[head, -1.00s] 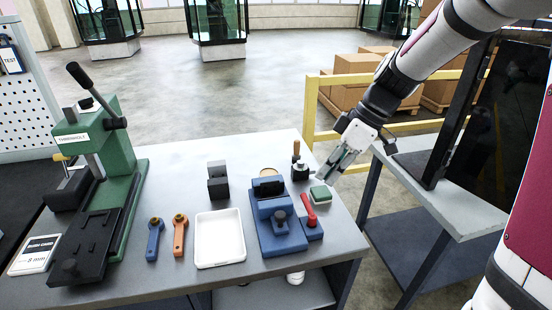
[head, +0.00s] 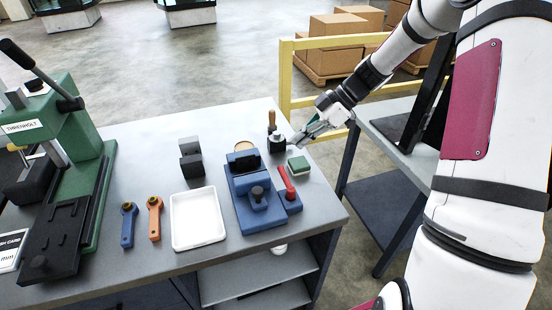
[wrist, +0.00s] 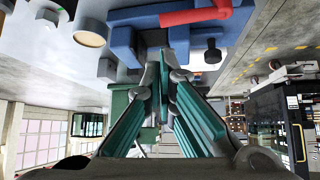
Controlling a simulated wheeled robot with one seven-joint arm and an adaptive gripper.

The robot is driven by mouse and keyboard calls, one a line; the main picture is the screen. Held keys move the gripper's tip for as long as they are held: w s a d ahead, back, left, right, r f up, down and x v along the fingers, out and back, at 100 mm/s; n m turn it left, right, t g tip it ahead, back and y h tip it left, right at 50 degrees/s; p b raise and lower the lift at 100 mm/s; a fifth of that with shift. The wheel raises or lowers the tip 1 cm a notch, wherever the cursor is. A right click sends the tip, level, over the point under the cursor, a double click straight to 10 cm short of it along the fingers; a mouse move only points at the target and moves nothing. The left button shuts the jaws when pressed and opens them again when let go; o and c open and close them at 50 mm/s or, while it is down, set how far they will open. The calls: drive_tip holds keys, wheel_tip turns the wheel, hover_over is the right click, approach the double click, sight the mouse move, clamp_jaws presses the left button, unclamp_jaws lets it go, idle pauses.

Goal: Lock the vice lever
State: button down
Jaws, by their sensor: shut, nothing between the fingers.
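The blue vice (head: 243,187) stands on the grey bench at its right part. Its red lever (head: 287,184) sits on the vice's right side, slanting from a far end down to a hub on a small blue block. In the wrist view the red lever (wrist: 198,15) shows along the top edge, with the blue vice body (wrist: 122,42) below it. My gripper (head: 298,141) is shut and empty, behind the lever and apart from it in the head view. The teal fingers show in the wrist view.
A green-topped block (head: 299,166) lies between my gripper and the lever. A dark stamp-like item with a wooden handle (head: 272,122) stands close by my gripper. A white tray (head: 198,222) and two wrenches lie left of the vice. A yellow rail (head: 286,75) stands behind the bench.

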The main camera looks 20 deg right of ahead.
sight(286, 182)
drive_tip(key=p+x, duration=0.1)
drive_tip(key=x, duration=0.9)
